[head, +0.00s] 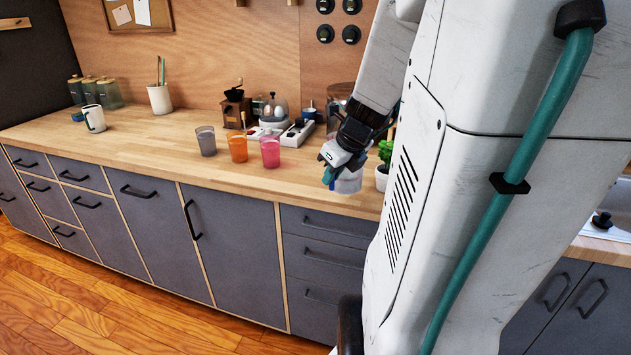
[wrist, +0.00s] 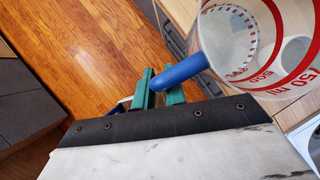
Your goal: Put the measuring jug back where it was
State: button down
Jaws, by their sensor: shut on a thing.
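The measuring jug (wrist: 240,50) is clear with red markings and a blue handle (wrist: 180,73). In the wrist view my gripper (wrist: 160,85) has its teal fingers shut on that handle. In the head view my gripper (head: 333,165) is above the front edge of the counter, to the right of the pink cup. The jug (head: 348,182) hangs just below it, partly hidden by the gripper. I cannot tell from the head view whether the jug touches the counter.
A grey cup (head: 206,141), an orange cup (head: 237,147) and a pink cup (head: 270,152) stand on the wooden counter (head: 150,147). A potted plant (head: 383,170) is close to the right of the jug. An egg cooker (head: 273,112) and a grinder (head: 236,107) stand behind. The counter's left-middle is clear.

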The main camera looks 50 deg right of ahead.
jog(key=shift+m+h, duration=0.4)
jog(key=shift+m, duration=0.7)
jog(key=shift+w, duration=0.15)
jog(key=shift+w+d+f, duration=0.65)
jog(key=shift+w+f, duration=0.2)
jog(key=shift+w, duration=1.7)
jog(key=shift+w+d+f, duration=0.7)
jog(key=shift+w+f, duration=0.15)
jog(key=shift+w, duration=1.65)
jog(key=shift+w+d+f, duration=0.65)
jog(key=shift+w+f, duration=0.2)
jog(key=shift+w, duration=1.7)
jog(key=c, duration=1.5)
grip_release()
jog(key=shift+f, duration=0.1)
jog(key=shift+o, duration=0.2)
